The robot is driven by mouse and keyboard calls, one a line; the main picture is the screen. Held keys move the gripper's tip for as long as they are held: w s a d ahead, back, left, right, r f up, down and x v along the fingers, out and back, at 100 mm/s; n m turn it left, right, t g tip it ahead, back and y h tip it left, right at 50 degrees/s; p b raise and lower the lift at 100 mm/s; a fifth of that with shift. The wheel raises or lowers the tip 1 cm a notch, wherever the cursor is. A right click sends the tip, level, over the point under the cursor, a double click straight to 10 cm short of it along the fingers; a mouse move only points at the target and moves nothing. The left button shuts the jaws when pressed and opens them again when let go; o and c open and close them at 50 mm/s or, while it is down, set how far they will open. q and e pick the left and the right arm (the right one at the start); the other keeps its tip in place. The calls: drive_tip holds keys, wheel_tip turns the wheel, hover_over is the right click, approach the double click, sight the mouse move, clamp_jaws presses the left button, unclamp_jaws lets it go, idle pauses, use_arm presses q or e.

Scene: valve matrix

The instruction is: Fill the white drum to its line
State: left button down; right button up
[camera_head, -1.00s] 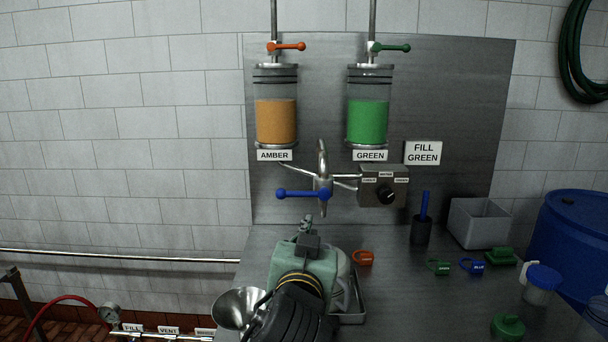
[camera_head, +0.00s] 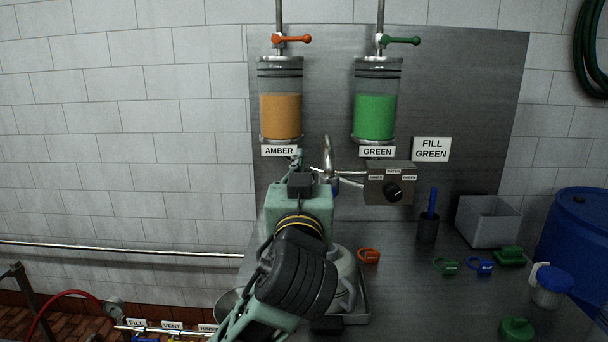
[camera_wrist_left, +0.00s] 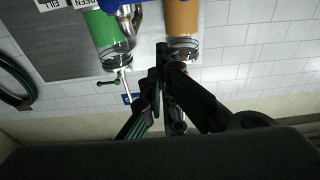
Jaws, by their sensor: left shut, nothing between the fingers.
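A whitish container (camera_head: 347,282), likely the white drum, stands on a metal tray (camera_head: 357,319); my left arm hides most of it, and its fill line is not visible. The green cylinder (camera_head: 376,116) and amber cylinder (camera_head: 281,117) hang above, each partly full. A green lever (camera_head: 403,41) and an orange lever (camera_head: 294,39) sit on top, pointing right. A metal spout (camera_head: 328,155) has a blue handle, mostly hidden behind my left gripper; blue shows in the wrist view (camera_wrist_left: 190,9). My left gripper (camera_head: 297,160) is shut and empty in front of it. My right gripper is out of view.
A selector box (camera_head: 376,190) with a black knob is right of the spout. A sign (camera_head: 431,149) reads FILL GREEN. Coloured tags, a grey bin (camera_head: 487,222), a black cup (camera_head: 428,229) and a blue barrel (camera_head: 578,230) are at right. A funnel (camera_head: 226,303) is at lower left.

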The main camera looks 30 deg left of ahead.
use_arm(q)
drive_tip(key=p+x, duration=0.2)
drive_tip(key=x, duration=0.5)
drive_tip(key=shift+s+d+f, duration=0.1)
drive_tip(key=shift+s+f, duration=0.1)
drive_tip(key=shift+f, duration=0.8)
drive_tip(key=shift+s+d+f, duration=0.15)
drive_tip(key=shift+s+f, duration=0.05)
drive_tip(key=shift+f, duration=0.8)
drive_tip(key=shift+a+f+n+b, duration=0.1)
drive_tip(key=shift+f+n+b, duration=0.15)
drive_tip(key=shift+n+b, duration=0.2)
